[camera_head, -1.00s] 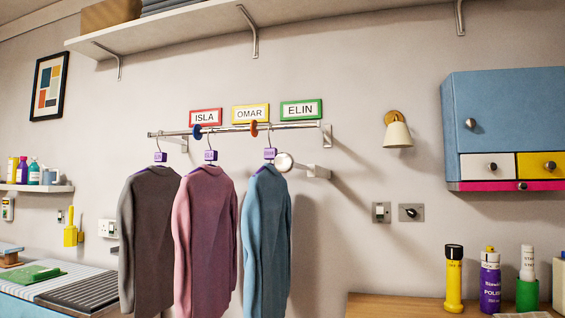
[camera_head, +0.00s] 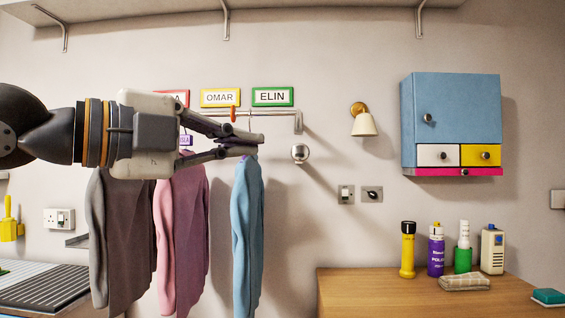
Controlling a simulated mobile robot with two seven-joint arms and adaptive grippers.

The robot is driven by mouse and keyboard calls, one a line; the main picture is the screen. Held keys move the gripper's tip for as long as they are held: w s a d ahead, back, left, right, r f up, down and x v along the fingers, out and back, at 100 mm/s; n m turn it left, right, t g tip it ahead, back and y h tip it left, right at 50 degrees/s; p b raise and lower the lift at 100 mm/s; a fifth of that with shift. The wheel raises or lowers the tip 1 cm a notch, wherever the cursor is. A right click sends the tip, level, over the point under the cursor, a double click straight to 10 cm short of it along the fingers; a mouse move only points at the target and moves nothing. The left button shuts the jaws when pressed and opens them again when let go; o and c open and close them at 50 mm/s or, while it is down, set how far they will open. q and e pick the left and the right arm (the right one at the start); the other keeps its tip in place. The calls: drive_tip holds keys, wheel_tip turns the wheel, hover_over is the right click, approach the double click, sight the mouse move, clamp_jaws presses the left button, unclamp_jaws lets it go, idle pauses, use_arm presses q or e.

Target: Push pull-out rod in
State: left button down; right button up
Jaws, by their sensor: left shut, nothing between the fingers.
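The pull-out rod shows as a round silver knob (camera_head: 300,153) on the wall, seen almost end-on, to the right of the blue garment. How far it stands out from the wall cannot be told from this view. My left gripper (camera_head: 257,143) comes in from the left, its fingers together and empty, pointing right. Its fingertips are a short way left of the knob in the picture, apart from it. The gripper hides part of the hanging rail (camera_head: 276,112) and some hangers. My right gripper is not in view.
A grey, a pink and a blue garment (camera_head: 247,225) hang below and behind my left arm. A blue cabinet (camera_head: 450,105), wall lamp (camera_head: 363,124) and switches (camera_head: 358,194) are to the right. Bottles stand on the wooden counter (camera_head: 370,285). The wall between knob and lamp is clear.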

sight(293, 152)
use_arm(q)
drive_tip(key=w+d, duration=0.2)
drive_tip(key=w, duration=0.1)
drive_tip(key=w+d, duration=0.2)
drive_tip(key=w, duration=0.2)
drive_tip(key=w+d+f, duration=0.1)
drive_tip(key=w+d, duration=0.1)
drive_tip(key=w, duration=0.1)
drive_tip(key=shift+w+d+b, duration=0.15)
drive_tip(key=shift+d+b, duration=0.15)
drive_tip(key=shift+b, duration=0.05)
drive_tip(key=shift+r, duration=0.15)
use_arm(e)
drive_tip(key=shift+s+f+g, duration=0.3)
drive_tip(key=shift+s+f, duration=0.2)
